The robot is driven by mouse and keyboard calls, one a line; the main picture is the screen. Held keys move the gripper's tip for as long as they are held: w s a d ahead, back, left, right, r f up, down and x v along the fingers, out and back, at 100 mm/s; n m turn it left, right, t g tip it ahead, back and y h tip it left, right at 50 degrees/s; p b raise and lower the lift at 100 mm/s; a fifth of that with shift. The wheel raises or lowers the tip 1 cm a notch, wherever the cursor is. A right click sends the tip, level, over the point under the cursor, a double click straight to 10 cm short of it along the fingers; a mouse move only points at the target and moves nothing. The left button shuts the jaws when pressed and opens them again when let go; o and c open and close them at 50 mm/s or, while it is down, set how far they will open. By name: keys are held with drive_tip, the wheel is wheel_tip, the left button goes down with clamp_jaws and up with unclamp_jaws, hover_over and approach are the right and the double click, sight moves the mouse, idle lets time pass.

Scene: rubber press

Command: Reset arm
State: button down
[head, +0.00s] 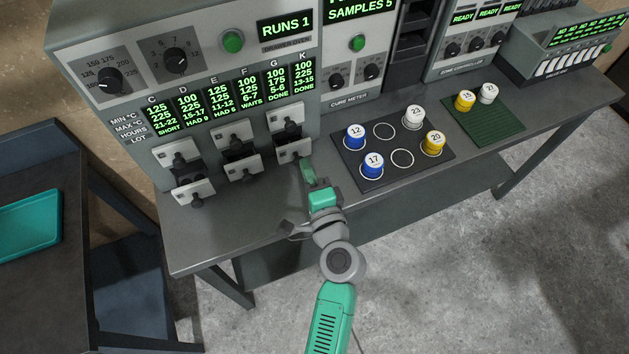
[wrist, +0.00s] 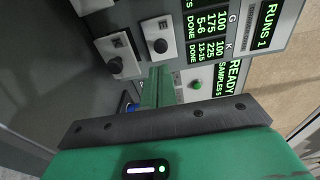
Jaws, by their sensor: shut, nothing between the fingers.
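My gripper (head: 309,172) is shut and empty, its green fingers held close in front of the oven panel, just right of the lower drawer front (head: 294,151) in the rightmost column. Whether it touches that drawer front I cannot tell. In the wrist view the shut green fingers (wrist: 156,88) point at the panel, beside two pale drawer fronts with dark knobs (wrist: 160,46). My arm reaches in from the bottom of the head view.
A dark mat (head: 352,172) holds blue, yellow and white numbered pots to the right. A green mat (head: 492,133) with two pots lies beyond. A teal tray (head: 30,225) is on the left table. The bench front (head: 235,240) is clear.

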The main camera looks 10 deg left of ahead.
drive_tip(key=v, duration=0.4)
drive_tip(key=shift+s+d, duration=0.25)
drive_tip(key=shift+s, duration=0.1)
wheel_tip(320, 180, up, 28)
drive_tip(key=n+t+h, duration=0.2)
drive_tip(key=n+t, duration=0.2)
drive_tip(key=n, duration=0.6)
drive_tip(key=s+d+r+n+t+h, duration=0.1)
drive_tip(key=s+d+r+t+h, duration=0.3)
drive_tip(key=r, duration=0.5)
drive_tip(key=s+d+r+n+t+h, duration=0.1)
drive_tip(key=s+r+h, duration=0.1)
drive_tip(key=s+r, duration=0.65)
wheel_tip(320, 180, up, 29)
drive_tip(key=p, duration=2.7)
drive_tip(key=shift+w+d, duration=0.4)
drive_tip(key=shift+f, duration=0.2)
